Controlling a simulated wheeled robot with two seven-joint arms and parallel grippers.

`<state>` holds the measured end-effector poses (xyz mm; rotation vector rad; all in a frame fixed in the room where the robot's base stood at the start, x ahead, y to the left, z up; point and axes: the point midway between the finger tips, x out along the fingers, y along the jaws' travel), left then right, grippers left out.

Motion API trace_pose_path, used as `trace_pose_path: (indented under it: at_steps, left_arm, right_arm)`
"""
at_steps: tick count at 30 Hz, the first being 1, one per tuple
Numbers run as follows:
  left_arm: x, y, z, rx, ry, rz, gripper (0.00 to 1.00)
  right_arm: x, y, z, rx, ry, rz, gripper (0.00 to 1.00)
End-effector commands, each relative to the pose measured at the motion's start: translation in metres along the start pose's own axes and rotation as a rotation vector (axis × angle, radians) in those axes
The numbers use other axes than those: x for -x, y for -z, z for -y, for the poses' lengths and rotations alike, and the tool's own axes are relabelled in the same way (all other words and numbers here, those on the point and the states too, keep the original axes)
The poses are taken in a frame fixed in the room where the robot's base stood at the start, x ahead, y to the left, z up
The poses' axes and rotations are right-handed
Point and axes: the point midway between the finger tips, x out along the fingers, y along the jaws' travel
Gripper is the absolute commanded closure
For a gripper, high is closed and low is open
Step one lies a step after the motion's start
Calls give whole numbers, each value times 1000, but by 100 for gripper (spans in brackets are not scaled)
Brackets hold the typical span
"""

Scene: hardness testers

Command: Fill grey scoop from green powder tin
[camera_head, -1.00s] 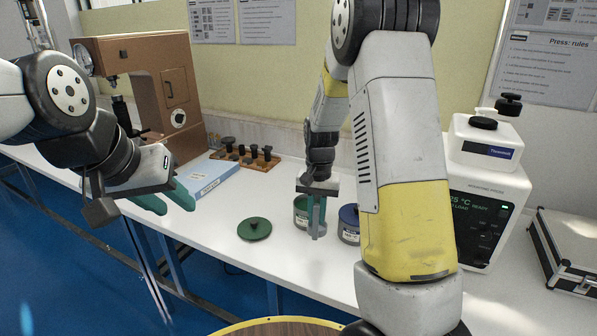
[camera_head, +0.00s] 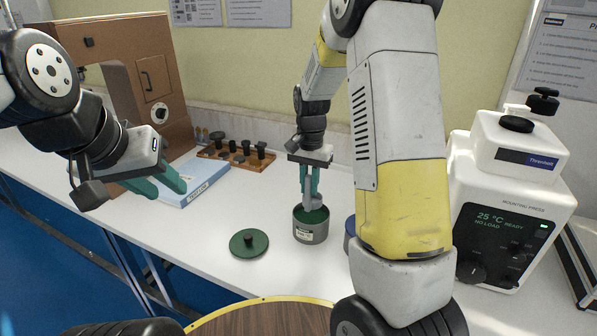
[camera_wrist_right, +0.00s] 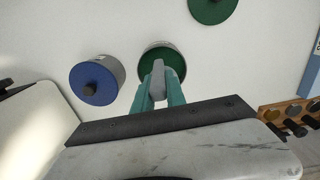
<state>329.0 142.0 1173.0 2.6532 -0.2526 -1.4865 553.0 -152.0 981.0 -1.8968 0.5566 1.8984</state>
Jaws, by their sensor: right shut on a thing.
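The green powder tin (camera_head: 311,235) is a grey open tin with green powder inside, standing on the white bench. My right gripper (camera_head: 309,192) points down above it, shut on the grey scoop (camera_head: 313,214). The scoop's lower end is at the tin's mouth; whether it touches the powder is unclear. In the right wrist view the scoop (camera_wrist_right: 158,80) sits between the teal fingers, over the tin (camera_wrist_right: 175,58). The green lid (camera_head: 249,243) lies on the bench left of the tin. My left gripper (camera_head: 162,187) is open and empty, beside the blue-white box.
A blue-lidded tin (camera_wrist_right: 95,82) stands beside the green one, mostly behind my right arm in the head view. The mounting press (camera_head: 508,205) stands at the right. A wooden rack (camera_head: 238,155) and brown tester (camera_head: 150,90) are at the back left.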

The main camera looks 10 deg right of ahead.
Motion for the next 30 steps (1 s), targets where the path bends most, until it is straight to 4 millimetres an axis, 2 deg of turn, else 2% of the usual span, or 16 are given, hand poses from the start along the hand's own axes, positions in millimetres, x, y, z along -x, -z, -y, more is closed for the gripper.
trace_pose_path:
  at_steps: [24,30]
  left_arm:
    - [0,0,0,0,0,0,64]
    - [0,0,0,0,0,0,64]
  right_arm:
    - [-80,0,-1,0,-1,2,100]
    - [-94,0,0,0,-1,2,100]
